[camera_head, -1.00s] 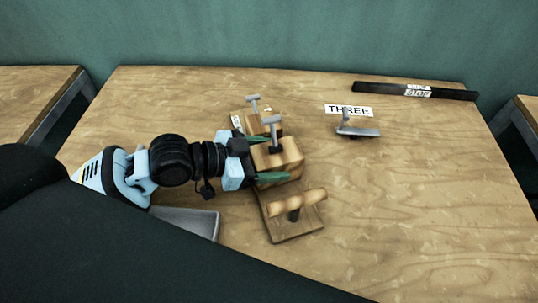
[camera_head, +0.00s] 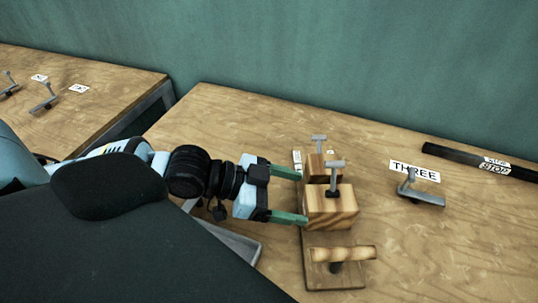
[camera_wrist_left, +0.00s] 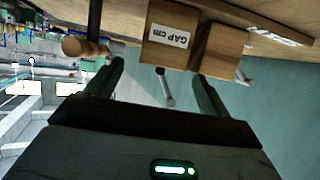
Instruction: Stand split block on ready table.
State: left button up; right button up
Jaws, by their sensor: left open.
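A wooden block with a grey T-handle (camera_head: 330,208) stands upright on a wooden base board (camera_head: 350,276). A smaller block with its own T-handle (camera_head: 318,168) stands just behind it. I cannot tell whether these two together are the split block. My left gripper (camera_head: 300,197) is open, its green fingertips at the left side of the blocks, holding nothing. In the left wrist view two block faces (camera_wrist_left: 168,39) show beyond the fingertips, one labelled "GAP cm". My right gripper is not in view. No table is marked as ready.
A round wooden bar (camera_head: 343,253) sits at the board's front. A grey T-handled piece (camera_head: 420,195) lies by the "THREE" label (camera_head: 414,171). A black STOP bar (camera_head: 460,157) lies along the back. Another table (camera_head: 110,97) with labels and T-handled pieces is at left.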

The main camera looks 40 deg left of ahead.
pick_arm(q)
jog(key=shift+p+v, duration=0.4)
jog(key=shift+v, duration=1.95)
jog(key=shift+d, duration=0.1)
